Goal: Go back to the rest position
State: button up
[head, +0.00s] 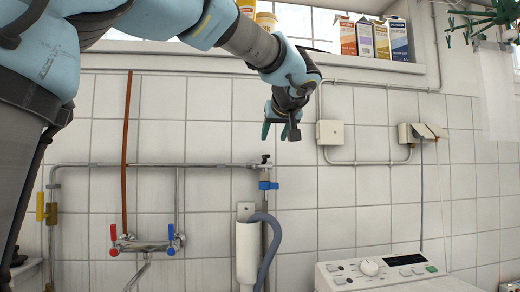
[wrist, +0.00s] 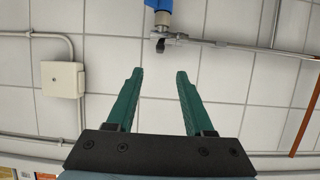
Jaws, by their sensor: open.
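My gripper (head: 282,131) hangs from my raised arm in front of the tiled wall, in the upper middle of the head view. In the wrist view my gripper (wrist: 157,75) shows two green fingers spread apart, with only wall tiles seen between them. It holds nothing. A pipe valve with a blue fitting (wrist: 163,20) shows beyond the fingertips in the wrist view. In the head view this blue fitting (head: 268,185) is below my gripper.
A window ledge with several cartons (head: 365,38) runs above. A junction box (head: 335,132) is on the wall to the right. A mixer tap (head: 147,244) is at lower left, a grey hose (head: 272,245) at lower middle, and a white appliance (head: 385,270) at lower right.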

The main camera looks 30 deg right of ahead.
jog(key=w+a+f+g+y+p, duration=0.2)
jog(key=w+a+f+g, duration=0.1)
jog(key=a+f, duration=0.8)
jog(key=w+a+f+g+y+p, duration=0.1)
jog(key=w+a+f+g+y, duration=0.15)
jog(key=a+f, duration=0.9)
jog(key=s+a+f+n+g+p, duration=0.1)
jog(key=s+a+f+g, duration=0.1)
jog(key=s+a+f, duration=0.5)
jog(key=s+a+f+n+g+p, duration=0.1)
jog(key=s+a+f, duration=0.5)
jog(key=a, duration=0.7)
notch_tip(320, 180, down, 2)
jog(key=shift+s+a+f+n+g+p, duration=0.3)
jog(key=shift+g+p, duration=0.35)
jog(key=shift+g, duration=0.6)
jog(key=shift+d+r, duration=0.1)
jog(key=shift+d, duration=0.05)
